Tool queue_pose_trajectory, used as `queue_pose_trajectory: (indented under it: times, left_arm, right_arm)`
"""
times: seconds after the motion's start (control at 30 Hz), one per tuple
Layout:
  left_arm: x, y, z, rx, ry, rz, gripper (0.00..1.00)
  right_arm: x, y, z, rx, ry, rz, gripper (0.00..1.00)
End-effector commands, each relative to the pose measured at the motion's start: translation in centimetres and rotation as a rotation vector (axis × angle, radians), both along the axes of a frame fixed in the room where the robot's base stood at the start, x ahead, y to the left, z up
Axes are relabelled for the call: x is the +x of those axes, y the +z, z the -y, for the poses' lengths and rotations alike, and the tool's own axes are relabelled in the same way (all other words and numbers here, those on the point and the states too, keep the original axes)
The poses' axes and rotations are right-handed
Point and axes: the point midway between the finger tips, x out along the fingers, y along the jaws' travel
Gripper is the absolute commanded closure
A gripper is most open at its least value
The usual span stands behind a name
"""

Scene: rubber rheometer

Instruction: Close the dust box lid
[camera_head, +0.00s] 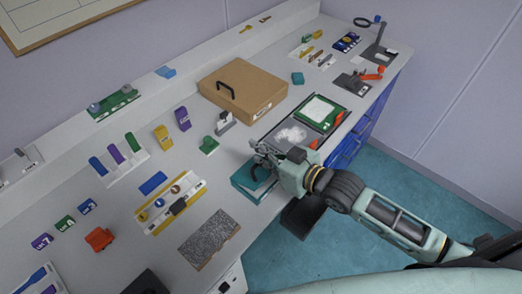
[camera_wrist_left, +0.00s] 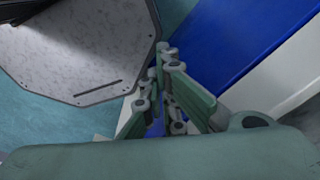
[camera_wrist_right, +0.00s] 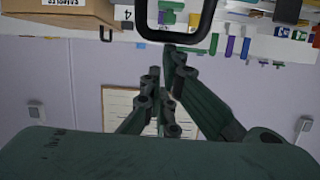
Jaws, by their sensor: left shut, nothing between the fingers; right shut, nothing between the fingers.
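A teal box (camera_head: 247,190) sits at the front edge of the bench; I cannot tell for sure that it is the dust box. My right gripper (camera_head: 262,155) is above its back right part, shut and empty, and hides some of it, so the lid's state is unclear. The right gripper's fingers (camera_wrist_right: 162,95) also show in the right wrist view, just below a black loop handle (camera_wrist_right: 170,37). I cannot tell whether they touch it. My left gripper (camera_wrist_left: 163,95) shows only in the left wrist view, shut and empty, low by a blue cabinet front (camera_wrist_left: 225,35).
A cardboard box (camera_head: 243,88) with a black handle stands behind. A green-framed device (camera_head: 318,112) and white crumpled material (camera_head: 291,135) lie beyond the gripper. A dark flat panel (camera_head: 303,217) is below the arm. A speckled plate (camera_head: 209,239) lies left of the teal box.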

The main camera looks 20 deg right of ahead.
Motion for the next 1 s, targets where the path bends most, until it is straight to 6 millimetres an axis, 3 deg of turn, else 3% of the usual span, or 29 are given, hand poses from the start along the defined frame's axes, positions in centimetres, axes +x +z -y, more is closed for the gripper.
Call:
queue_pose_trajectory:
  times: [0.17, 0.7, 1.0]
  left_arm:
    - [0.0, -0.9, 0.0, 0.0, 0.0, 0.0, 1.0]
    - [-0.2, -8.5, 0.0, 0.0, 0.0, -0.002, 1.0]
    - [-0.2, -8.0, -0.1, 0.001, 0.0, -0.003, 1.0]
  right_arm:
    - [-0.1, -0.6, 0.1, 0.012, -0.001, 0.016, 1.0]
    - [-1.7, -2.7, 1.1, 0.172, -0.001, 0.257, 1.0]
    - [-3.4, -4.0, 2.3, 0.18, 0.0, 0.273, 1.0]
